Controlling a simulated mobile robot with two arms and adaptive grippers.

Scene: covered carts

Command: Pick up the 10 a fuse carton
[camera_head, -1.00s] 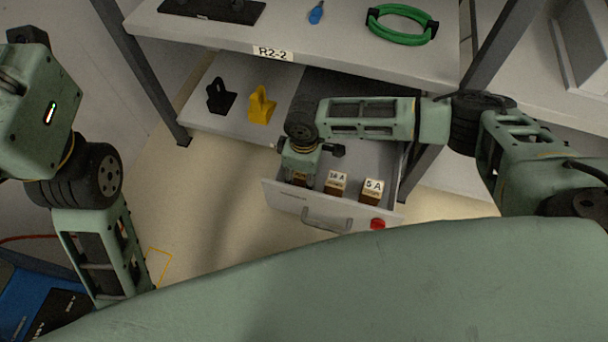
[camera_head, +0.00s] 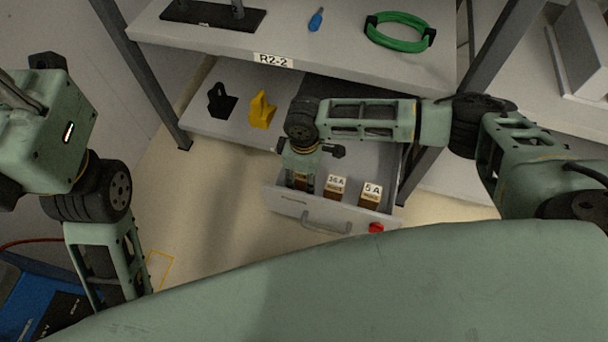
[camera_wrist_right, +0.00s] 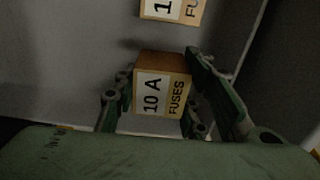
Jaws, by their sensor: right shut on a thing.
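The 10 A fuse carton (camera_wrist_right: 160,92), brown with a white label, sits between the fingers of my right gripper (camera_wrist_right: 163,105) in the right wrist view. The fingers are shut on its sides. In the head view my right gripper (camera_head: 301,177) points down into the open drawer (camera_head: 320,212) at its left end and hides most of the carton. The 16 A carton (camera_head: 335,187) and the 5 A carton (camera_head: 371,195) stand in the drawer to its right. I cannot tell whether the held carton touches the drawer floor. My left gripper is out of sight.
A shelf labelled R2-2 (camera_head: 273,60) is above the drawer, with a green cable coil (camera_head: 398,45) and a blue item (camera_head: 316,20). A yellow part (camera_head: 262,110) and a black part (camera_head: 220,102) stand left of the drawer.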

